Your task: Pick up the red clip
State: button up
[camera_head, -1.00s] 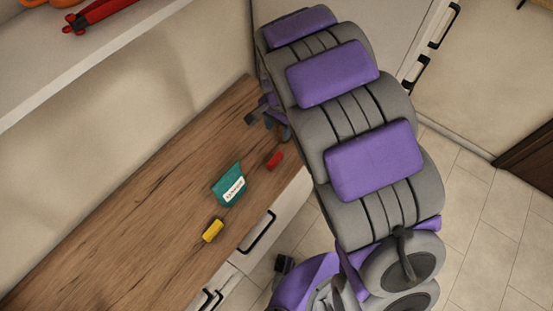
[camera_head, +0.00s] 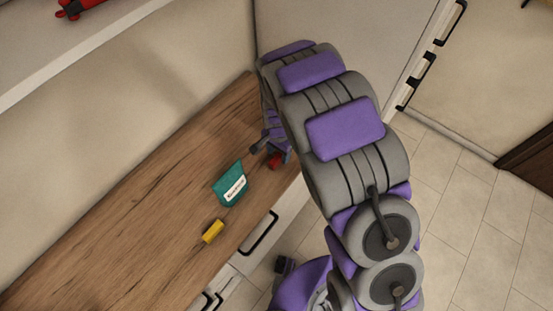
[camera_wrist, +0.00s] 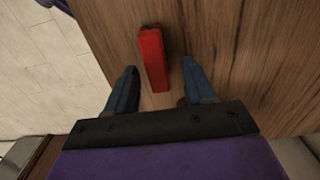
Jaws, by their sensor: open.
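The red clip (camera_head: 274,161) lies on the wooden counter near its front edge, partly hidden by my gripper in the head view. In the wrist view the red clip (camera_wrist: 153,58) is a long red block, with its near end between the fingertips and its far end beyond them. My gripper (camera_wrist: 160,72) is open, with one dark blue finger on each side of the clip and a gap on both sides. In the head view my gripper (camera_head: 270,149) is right at the clip, low over the counter.
A teal packet (camera_head: 231,184) with a white label stands on the counter (camera_head: 130,235) left of the clip. A yellow block (camera_head: 213,231) lies nearer. A shelf (camera_head: 60,60) with a red item (camera_head: 75,8) is at upper left. Drawers with black handles (camera_head: 258,234) are below the counter edge.

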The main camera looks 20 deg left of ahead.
jog(key=shift+w+f, duration=0.1)
jog(key=shift+f, duration=0.7)
jog(key=shift+d+r, duration=0.1)
jog(key=shift+d, duration=0.05)
jog(key=shift+d, duration=0.1)
jog(key=c, duration=0.3)
grip_shut()
